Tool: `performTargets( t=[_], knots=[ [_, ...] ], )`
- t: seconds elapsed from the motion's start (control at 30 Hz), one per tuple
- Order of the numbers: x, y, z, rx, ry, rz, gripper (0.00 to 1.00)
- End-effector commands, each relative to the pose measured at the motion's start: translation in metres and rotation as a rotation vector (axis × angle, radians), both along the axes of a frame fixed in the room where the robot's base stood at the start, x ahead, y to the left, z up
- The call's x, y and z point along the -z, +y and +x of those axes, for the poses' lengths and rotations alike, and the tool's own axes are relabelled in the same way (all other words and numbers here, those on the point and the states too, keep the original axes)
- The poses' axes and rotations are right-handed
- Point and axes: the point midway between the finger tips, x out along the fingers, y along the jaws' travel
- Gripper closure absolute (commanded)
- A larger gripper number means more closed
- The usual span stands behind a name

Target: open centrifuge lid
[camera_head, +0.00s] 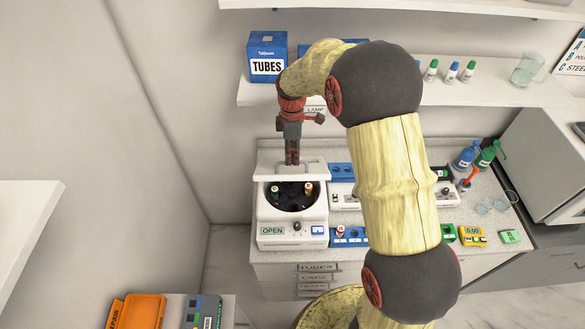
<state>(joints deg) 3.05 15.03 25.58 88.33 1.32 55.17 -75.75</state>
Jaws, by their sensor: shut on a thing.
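The white centrifuge (291,243) stands at the left end of the counter, with an OPEN label, a knob and a blue SPIN label on its front. Its dark bowl (292,201) is uncovered and holds a few tubes or caps. The white lid (318,172) is raised at the back edge of the bowl. My gripper (292,163) points down at the lid and is shut on its grey handle; the fingertips hide part of it. My arm hides part of the counter to the right.
A shelf (450,97) with a blue TUBES box (267,58) and several capped bottles runs behind my arm. Blue and white racks (343,172) stand right of the centrifuge. Blue and green bottles (467,156) and a grey cabinet (540,160) are farther right. Clear wall lies left.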

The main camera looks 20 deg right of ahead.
Motion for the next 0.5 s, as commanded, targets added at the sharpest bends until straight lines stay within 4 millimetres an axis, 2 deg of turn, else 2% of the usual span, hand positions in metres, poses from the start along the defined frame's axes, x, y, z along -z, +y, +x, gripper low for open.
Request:
performTargets(
  t=[0.03,0.2,0.5],
  knots=[
    [0.0007,-0.0028,0.0069,0.002,-0.009,-0.002,1.0],
    [-0.0024,-0.0056,0.0139,0.002,-0.006,-0.002,1.0],
    [-0.0018,-0.0069,0.0154,0.002,-0.001,-0.003,1.0]
  ],
)
